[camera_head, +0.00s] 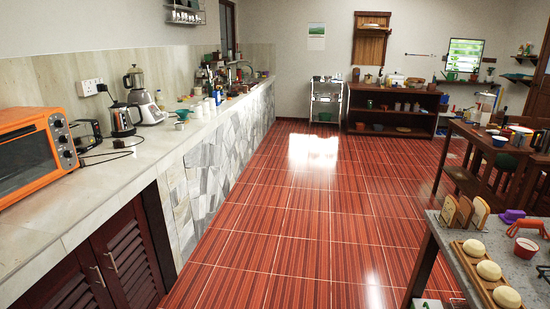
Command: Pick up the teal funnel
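A small teal item (182,114), which looks like the funnel, sits on the pale stone counter (75,195) along the left wall. It is just right of the blender and near the counter's front edge. It is too small to make out its exact shape or which way up it is. Neither of my grippers shows in the head view.
An orange toaster oven (38,142), a kettle (122,120) and a blender (145,95) stand on the counter. The red tiled floor (300,200) is open. A grey table (450,240) with a wooden tray of round pieces (487,271) stands at right.

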